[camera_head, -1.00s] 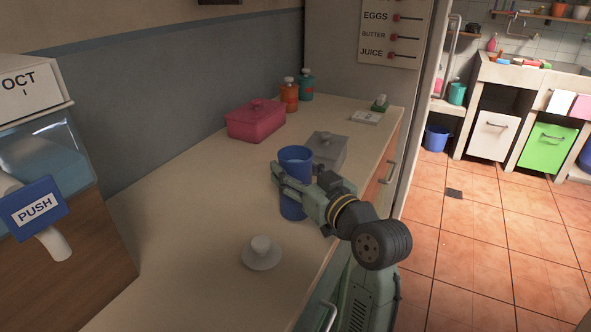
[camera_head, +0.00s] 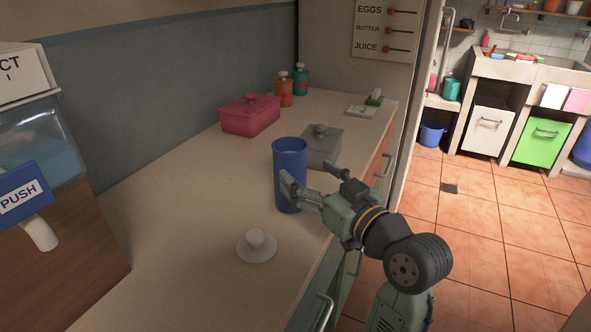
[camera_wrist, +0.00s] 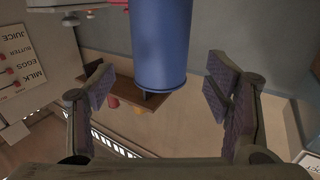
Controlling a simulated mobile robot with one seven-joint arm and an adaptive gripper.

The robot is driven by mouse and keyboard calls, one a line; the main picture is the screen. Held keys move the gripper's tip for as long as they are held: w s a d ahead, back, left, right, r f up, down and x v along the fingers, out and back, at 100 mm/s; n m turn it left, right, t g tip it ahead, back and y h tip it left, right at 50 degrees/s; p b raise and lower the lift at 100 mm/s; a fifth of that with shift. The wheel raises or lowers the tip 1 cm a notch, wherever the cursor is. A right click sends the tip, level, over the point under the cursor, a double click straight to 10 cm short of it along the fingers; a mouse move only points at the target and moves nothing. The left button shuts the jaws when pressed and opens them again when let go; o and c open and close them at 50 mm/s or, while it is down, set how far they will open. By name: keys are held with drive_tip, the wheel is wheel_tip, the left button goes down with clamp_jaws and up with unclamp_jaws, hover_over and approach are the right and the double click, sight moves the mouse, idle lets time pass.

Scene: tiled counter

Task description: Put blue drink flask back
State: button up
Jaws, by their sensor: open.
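The blue drink flask (camera_head: 290,160) stands upright on the counter, near its front edge. It also shows in the wrist view (camera_wrist: 160,45), at the top centre, ahead of and between my spread fingers. My gripper (camera_head: 325,178) is open at the right of the flask. One finger overlaps the flask's front side in the head view; the other is apart, to its right. In the wrist view (camera_wrist: 163,92) gaps show between the flask and both finger pads, so nothing is gripped.
A white saucer-like piece with a knob (camera_head: 256,246) lies in front of the flask. A grey lidded box (camera_head: 322,150) stands close behind it. A pink lidded box (camera_head: 251,116) and bottles are farther back. A PUSH dispenser (camera_head: 30,195) stands left. The counter's left middle (camera_head: 190,215) is clear.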

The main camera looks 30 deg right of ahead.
drive_tip(key=shift+s+b, duration=0.35)
drive_tip(key=shift+s, duration=2.15)
